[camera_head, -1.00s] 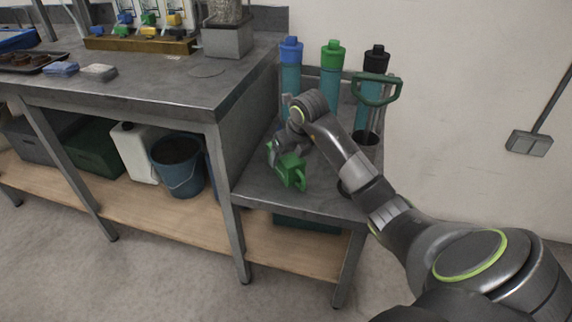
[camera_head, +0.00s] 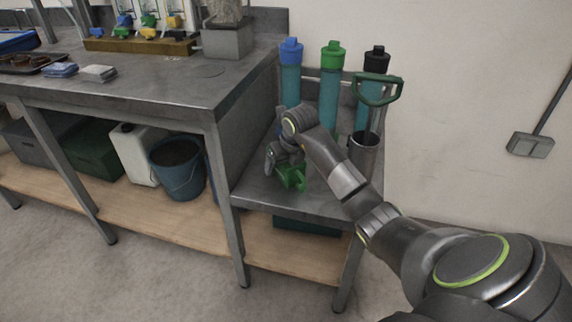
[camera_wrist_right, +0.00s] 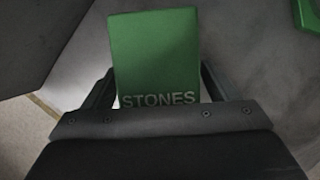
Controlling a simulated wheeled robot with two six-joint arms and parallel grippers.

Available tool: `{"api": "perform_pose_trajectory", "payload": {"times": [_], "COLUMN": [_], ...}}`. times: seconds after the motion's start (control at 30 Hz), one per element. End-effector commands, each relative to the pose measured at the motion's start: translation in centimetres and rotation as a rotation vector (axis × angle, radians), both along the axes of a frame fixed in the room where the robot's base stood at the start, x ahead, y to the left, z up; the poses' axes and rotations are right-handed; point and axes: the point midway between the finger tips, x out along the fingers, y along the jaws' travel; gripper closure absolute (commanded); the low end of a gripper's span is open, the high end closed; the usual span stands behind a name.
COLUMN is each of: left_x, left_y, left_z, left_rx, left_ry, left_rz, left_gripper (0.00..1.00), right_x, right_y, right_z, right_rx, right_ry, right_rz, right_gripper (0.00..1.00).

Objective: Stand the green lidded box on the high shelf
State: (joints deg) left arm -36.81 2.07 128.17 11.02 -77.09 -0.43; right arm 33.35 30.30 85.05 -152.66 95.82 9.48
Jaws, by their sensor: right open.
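The green lidded box (camera_wrist_right: 155,58), marked STONES, is between the two fingers of my right gripper (camera_wrist_right: 155,88) in the right wrist view. The jaws are open around it. In the head view the box (camera_head: 291,179) is partly hidden by my right gripper (camera_head: 284,160). It is at the grey upper shelf (camera_head: 262,192) of the side stand, near its front left; I cannot tell whether its base fully rests there. A wooden lower shelf (camera_head: 290,250) lies underneath. My left gripper is not in view.
Blue-capped (camera_head: 291,75), green-capped (camera_head: 332,85) and black-capped (camera_head: 375,65) cylinders stand at the back of the upper shelf. A metal pot (camera_head: 363,155) with a green-handled tool (camera_head: 377,90) is at right. The bench (camera_head: 160,85) adjoins at left.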

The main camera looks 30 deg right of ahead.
Motion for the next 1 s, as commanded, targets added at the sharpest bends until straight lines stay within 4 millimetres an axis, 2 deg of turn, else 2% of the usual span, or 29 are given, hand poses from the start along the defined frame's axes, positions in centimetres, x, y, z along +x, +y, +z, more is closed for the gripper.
{"api": "perform_pose_trajectory", "payload": {"times": [0.07,0.47,0.67,0.77,1.0], "left_x": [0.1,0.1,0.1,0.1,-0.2], "left_y": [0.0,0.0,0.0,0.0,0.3], "left_z": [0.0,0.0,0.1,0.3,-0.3], "left_rx": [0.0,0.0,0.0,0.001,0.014], "left_ry": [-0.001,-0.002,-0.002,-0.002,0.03], "left_rz": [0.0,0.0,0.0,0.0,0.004], "left_gripper": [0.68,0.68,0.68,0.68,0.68], "right_x": [0.0,0.0,0.0,0.1,0.1], "right_y": [0.0,0.0,0.0,0.0,0.0], "right_z": [-0.1,0.0,0.1,1.0,5.8], "right_rx": [0.0,0.0,0.0,-0.001,-0.002], "right_ry": [0.0,0.0,0.0,-0.003,-0.007], "right_rz": [0.0,0.0,0.0,0.001,0.001], "right_gripper": [0.26,0.78,0.79,0.79,0.79]}}
